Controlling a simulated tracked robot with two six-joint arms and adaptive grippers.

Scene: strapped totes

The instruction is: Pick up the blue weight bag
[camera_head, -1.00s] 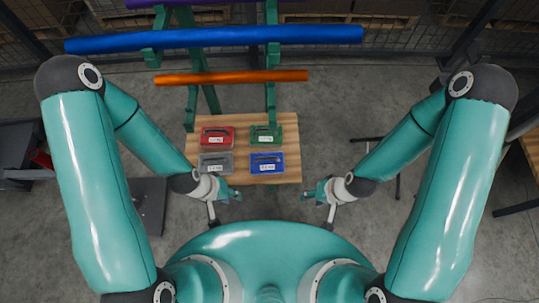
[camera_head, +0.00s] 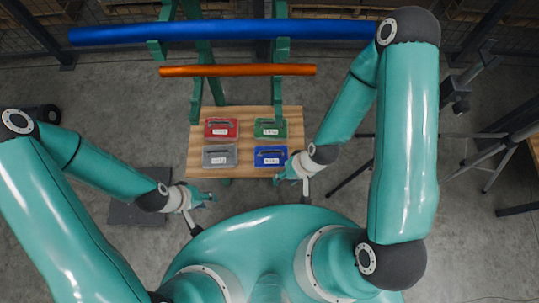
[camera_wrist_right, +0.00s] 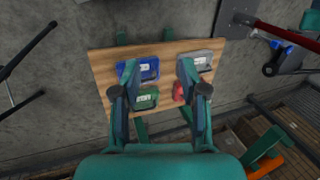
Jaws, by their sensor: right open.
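The blue weight bag (camera_head: 270,156) lies on the wooden table (camera_head: 256,183) at its front right, with a white label and a dark handle. It also shows in the right wrist view (camera_wrist_right: 148,68). My right gripper (camera_head: 290,170) is by the table's front right corner, close to the blue bag's right side; I cannot tell if it touches.
A grey bag (camera_head: 219,156) lies left of the blue one, a green bag (camera_head: 270,127) behind it and a red bag (camera_head: 222,128) at the back left. Orange (camera_head: 237,70) and blue bars (camera_head: 225,30) cross a green rack behind the table.

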